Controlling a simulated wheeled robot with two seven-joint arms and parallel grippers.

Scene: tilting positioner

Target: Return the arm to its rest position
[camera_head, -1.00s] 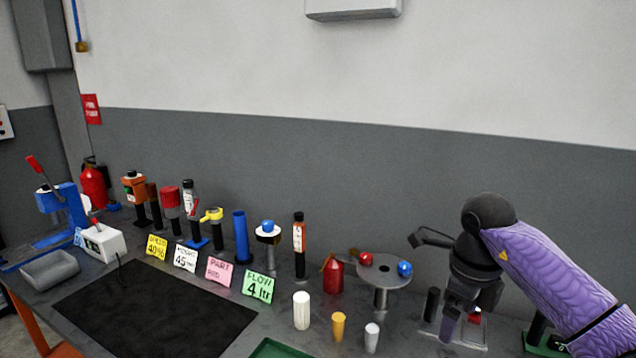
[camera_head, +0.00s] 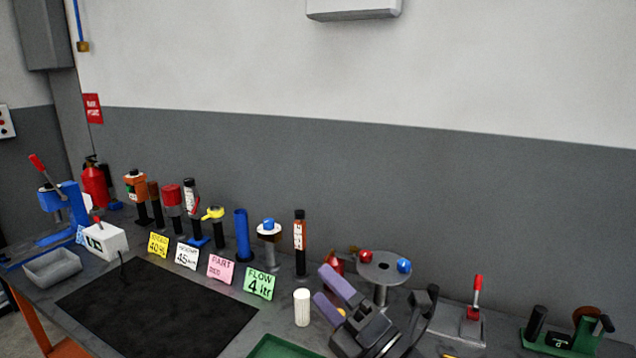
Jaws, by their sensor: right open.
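My right gripper (camera_head: 322,283) is low at the bottom centre-right of the head view, above the bench. Its two purple fingers point up and left and stand apart, with nothing between them. It is just right of the white cylinder (camera_head: 302,308) and in front of the red container (camera_head: 334,264), which it partly hides. The grey round plate on a post (camera_head: 383,270), with a red and a blue knob, stands right behind it. Most of my right arm is out of the picture. My left gripper is not in view.
A red-handled lever on a grey base (camera_head: 475,312) and a green fixture (camera_head: 560,340) stand to the right. Note cards (camera_head: 259,284) and a row of upright tools (camera_head: 243,236) stand to the left. A green tray (camera_head: 280,347) lies at the front.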

